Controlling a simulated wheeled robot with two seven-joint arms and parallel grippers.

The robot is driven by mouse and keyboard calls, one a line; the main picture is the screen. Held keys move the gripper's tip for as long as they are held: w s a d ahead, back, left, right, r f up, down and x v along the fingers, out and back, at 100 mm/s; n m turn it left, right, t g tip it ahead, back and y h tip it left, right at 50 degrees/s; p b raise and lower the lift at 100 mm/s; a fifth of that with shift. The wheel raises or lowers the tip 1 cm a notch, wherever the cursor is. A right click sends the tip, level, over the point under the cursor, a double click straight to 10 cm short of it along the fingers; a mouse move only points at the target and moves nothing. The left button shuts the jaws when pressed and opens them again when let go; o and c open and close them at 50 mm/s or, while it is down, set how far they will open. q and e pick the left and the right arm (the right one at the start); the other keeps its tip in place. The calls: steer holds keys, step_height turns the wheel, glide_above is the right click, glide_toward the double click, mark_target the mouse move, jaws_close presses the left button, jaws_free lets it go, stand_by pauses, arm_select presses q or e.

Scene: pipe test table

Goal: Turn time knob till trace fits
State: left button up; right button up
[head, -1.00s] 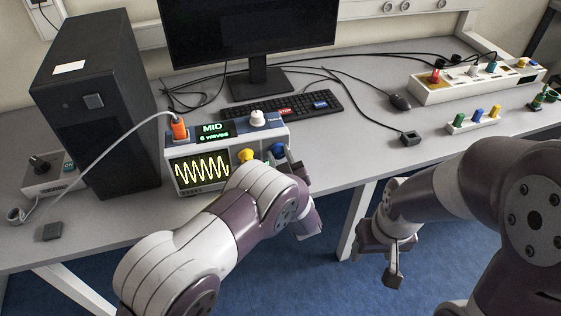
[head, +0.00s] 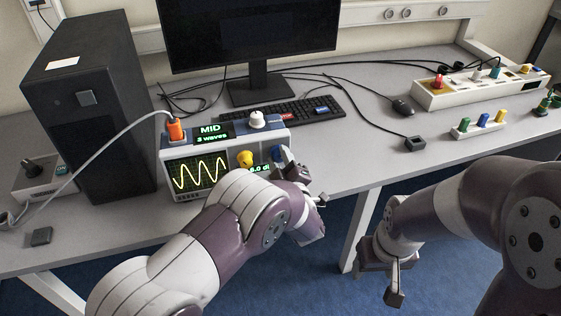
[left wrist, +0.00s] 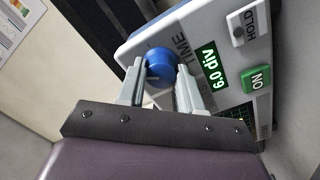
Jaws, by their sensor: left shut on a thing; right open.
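The oscilloscope (head: 169,160) stands on the table, its screen (head: 200,173) showing a yellow trace of a few wide waves. Its top display (head: 211,134) reads "MID" and "3 waves". The blue TIME knob (left wrist: 160,66) is on its front, beside a green readout (left wrist: 211,66) of "6.0 div". My left gripper (left wrist: 158,88) is shut on the blue knob, one finger on each side. In the head view my left arm partly hides the knob and readout. My right gripper (head: 392,278) is open and empty, in front of the table edge.
A yellow knob (head: 245,158) sits left of the blue one, and a white knob (head: 257,119) is on top. An orange plug (head: 176,130) with a grey cable is at the top left. A black computer tower (head: 90,110) stands to the left, a keyboard (head: 290,111) behind.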

stand_by(0.3)
arm_select(q)
steer(key=o, duration=1)
steer(key=shift+o, duration=0.2)
steer(key=v, duration=1.2)
steer(key=shift+s, duration=0.35)
steer(key=shift+d, duration=0.1)
